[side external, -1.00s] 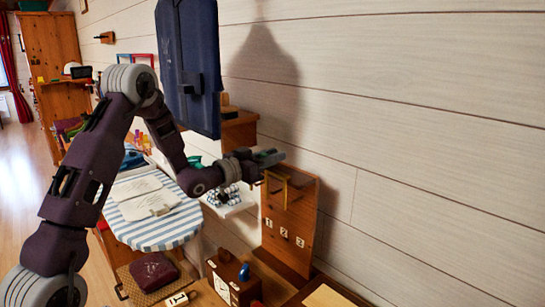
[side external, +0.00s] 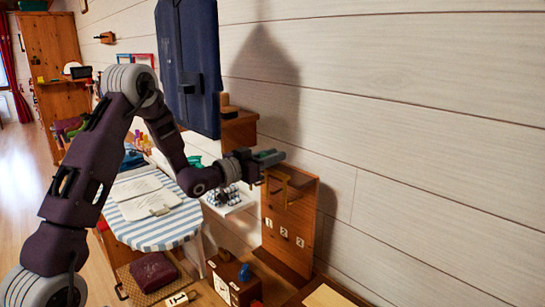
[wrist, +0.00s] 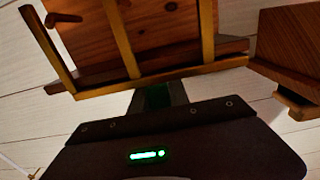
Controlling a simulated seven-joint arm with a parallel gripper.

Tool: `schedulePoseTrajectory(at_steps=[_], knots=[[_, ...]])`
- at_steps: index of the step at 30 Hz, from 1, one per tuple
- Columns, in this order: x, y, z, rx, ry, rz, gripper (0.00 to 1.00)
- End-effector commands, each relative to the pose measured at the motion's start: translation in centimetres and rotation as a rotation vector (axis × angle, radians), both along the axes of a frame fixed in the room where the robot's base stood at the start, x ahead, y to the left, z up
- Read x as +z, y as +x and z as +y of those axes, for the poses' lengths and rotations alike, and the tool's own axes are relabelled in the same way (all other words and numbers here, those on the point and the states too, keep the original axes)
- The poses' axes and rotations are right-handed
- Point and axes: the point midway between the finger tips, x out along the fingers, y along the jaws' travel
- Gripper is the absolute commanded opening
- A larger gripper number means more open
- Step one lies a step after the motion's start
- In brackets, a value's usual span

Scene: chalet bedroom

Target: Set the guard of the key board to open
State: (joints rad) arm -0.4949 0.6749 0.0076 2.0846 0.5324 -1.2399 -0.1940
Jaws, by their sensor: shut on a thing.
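The key board (side external: 289,228) is an upright wooden panel at the right in the side view, with white number tags low on its face. Its guard (side external: 284,185) is a thin yellowish frame standing out from the upper part of the board. My gripper (side external: 270,157) is at the top of the board and shut on the guard. In the wrist view the guard (wrist: 192,71) spans the top with upright bars and a cross bar, in front of the board (wrist: 84,38). My fingers (wrist: 160,95) meet the cross bar; their tips are hidden behind it.
A wooden block (wrist: 289,47) is at the right in the wrist view. In the side view, a dark blue hanging garment (side external: 188,68) and a wooden shelf (side external: 240,130) are behind my gripper. A striped ironing board (side external: 165,232) lies left. The wall at right is bare.

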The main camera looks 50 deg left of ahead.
Motion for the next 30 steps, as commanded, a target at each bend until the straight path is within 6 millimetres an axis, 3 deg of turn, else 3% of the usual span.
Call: schedulePoseTrajectory(at_steps=[13,21,30], knots=[[0.0,0.0,0.0,0.0,0.0,0.001,0.0],[-0.1,0.0,-3.3,-0.003,-0.002,0.001,0.0],[-0.1,0.0,-3.9,-0.006,-0.001,0.002,0.0]])
